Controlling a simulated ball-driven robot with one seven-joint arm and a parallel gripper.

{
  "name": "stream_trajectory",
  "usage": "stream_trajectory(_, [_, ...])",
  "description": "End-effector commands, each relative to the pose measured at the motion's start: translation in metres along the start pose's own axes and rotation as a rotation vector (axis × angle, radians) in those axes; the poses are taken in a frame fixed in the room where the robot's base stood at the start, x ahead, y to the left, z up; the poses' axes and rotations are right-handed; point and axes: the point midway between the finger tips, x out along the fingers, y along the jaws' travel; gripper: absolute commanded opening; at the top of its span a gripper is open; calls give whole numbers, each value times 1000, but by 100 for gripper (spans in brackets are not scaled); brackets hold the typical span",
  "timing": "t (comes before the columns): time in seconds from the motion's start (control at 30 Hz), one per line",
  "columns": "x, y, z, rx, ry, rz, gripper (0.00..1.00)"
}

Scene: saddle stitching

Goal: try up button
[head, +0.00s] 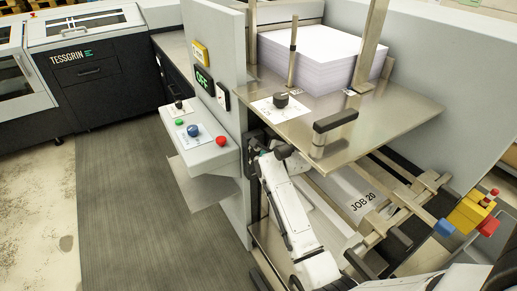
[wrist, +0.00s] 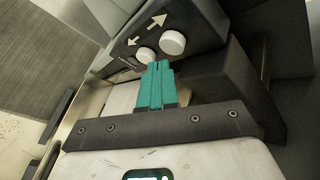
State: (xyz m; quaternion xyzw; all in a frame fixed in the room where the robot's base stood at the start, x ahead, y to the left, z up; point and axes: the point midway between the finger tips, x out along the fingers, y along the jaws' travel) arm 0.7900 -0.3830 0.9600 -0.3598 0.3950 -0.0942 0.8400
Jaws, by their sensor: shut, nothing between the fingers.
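In the wrist view, two white round buttons sit side by side on a dark panel (wrist: 205,20), each next to a white arrow. The button by the arrow pointing up and right (wrist: 172,42) is the larger in view. The other button (wrist: 147,55) lies lower left, by an arrow pointing the opposite way. My gripper (wrist: 159,66) has teal fingers pressed together and empty. Its tips appear just below the two buttons, overlapping the lower edge of the left one; I cannot tell whether they touch. In the head view the buttons cannot be made out.
In the head view, a steel shelf (head: 400,108) with a paper stack (head: 318,48) overhangs my arm's end. A JOB 20 sheet (head: 352,195) lies right. The grey mat (head: 120,220) is clear.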

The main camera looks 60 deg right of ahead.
Motion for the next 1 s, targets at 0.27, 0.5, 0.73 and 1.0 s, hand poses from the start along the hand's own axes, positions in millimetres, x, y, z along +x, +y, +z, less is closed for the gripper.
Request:
stream_trajectory(0.27, [6, -4, 4, 0, -1, 0, 0])
stream_trajectory(0.5, [6, -4, 4, 0, 0, 0, 0])
stream_trajectory(0.73, [7, -4, 4, 0, 0, 0, 0])
stream_trajectory(1.0, [9, -5, 5, 0, 0, 0, 0])
